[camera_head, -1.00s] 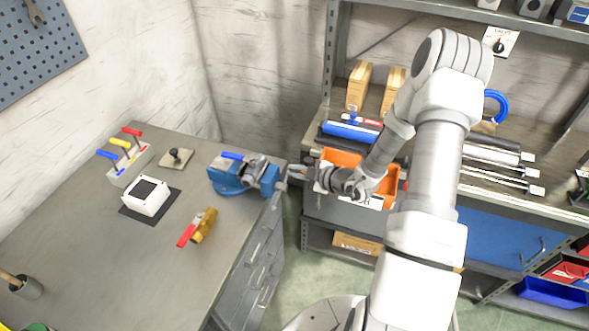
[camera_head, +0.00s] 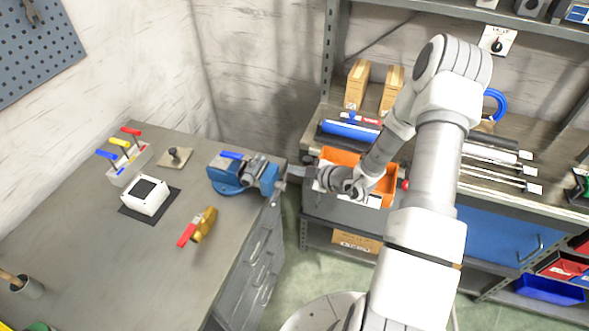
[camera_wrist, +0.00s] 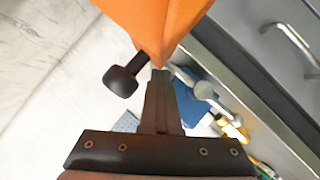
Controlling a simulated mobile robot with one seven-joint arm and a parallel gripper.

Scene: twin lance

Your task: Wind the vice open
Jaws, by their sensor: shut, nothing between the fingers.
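The blue vice (camera_head: 243,176) stands on the right edge of the workbench, with a blue-handled object on top. Its metal screw end (camera_head: 281,186) faces my gripper (camera_head: 306,173), which is just to the right, apart from the vice body. In the wrist view my gripper (camera_wrist: 161,75) is shut and empty. Contact with the bar cannot be told. A black knob on a rod (camera_wrist: 121,81) is left of the tips.
A large orange surface (camera_wrist: 160,18) fills the top of the wrist view, close to the fingertips. An orange bin (camera_head: 342,157) is beside my wrist on the shelf. A red-handled brass valve (camera_head: 203,225) and a white box (camera_head: 145,195) stand on the bench.

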